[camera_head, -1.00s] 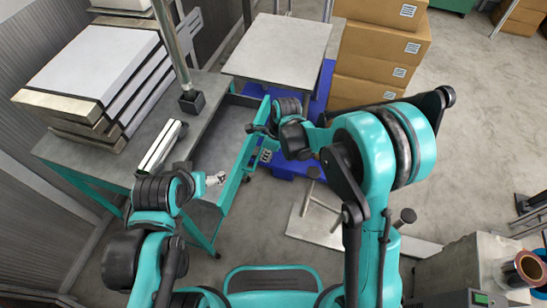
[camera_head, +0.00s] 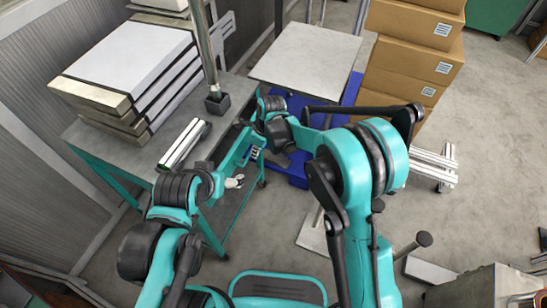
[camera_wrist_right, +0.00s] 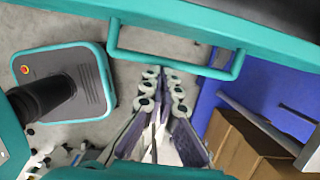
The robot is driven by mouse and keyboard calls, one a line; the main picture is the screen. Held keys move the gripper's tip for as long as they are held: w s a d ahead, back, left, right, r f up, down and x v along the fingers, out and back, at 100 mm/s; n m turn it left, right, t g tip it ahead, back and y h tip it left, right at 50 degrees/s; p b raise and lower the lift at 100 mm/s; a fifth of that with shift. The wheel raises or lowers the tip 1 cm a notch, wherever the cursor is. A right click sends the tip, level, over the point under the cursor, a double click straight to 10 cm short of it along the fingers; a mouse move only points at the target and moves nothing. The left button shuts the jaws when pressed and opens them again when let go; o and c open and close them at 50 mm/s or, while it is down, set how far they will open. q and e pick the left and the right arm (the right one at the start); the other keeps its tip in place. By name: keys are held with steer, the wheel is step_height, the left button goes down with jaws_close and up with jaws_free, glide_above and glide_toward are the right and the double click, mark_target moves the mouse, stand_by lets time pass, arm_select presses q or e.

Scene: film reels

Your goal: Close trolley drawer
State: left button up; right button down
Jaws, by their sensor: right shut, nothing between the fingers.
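The trolley (camera_head: 83,130) stands at the left in the head view, with a grey top and teal frame. Its teal drawer front (camera_head: 231,158) shows close along the right edge of the top. Only a narrow gap shows behind it, partly hidden by my arms. My right gripper (camera_head: 254,154) is shut and empty on the outer side of the drawer front. In the right wrist view its fingertips (camera_wrist_right: 165,74) are near the teal drawer handle (camera_wrist_right: 180,68); I cannot tell whether they touch. My left gripper (camera_head: 235,182) is near the drawer's front end, its opening unclear.
Stacked flat cases (camera_head: 125,65) and a post (camera_head: 217,102) are on the trolley top. A grey-topped blue lift table (camera_head: 306,58) stands behind the drawer, beside stacked cardboard boxes (camera_head: 415,60). A metal plate (camera_head: 313,228) lies on the floor.

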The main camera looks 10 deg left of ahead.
mark_target(239, 141)
steer(key=a, duration=0.2)
steer(key=w+a, duration=0.1)
steer(key=a, duration=0.1)
steer(key=w+a, duration=0.1)
steer(key=a, duration=0.1)
steer(key=shift+a, duration=0.2)
arm_select(q)
steer(key=shift+d+r, duration=0.1)
steer(key=shift+r, duration=0.05)
arm_select(e)
steer(key=shift+a, duration=0.1)
steer(key=shift+r, duration=0.1)
steer(key=shift+w, duration=0.1)
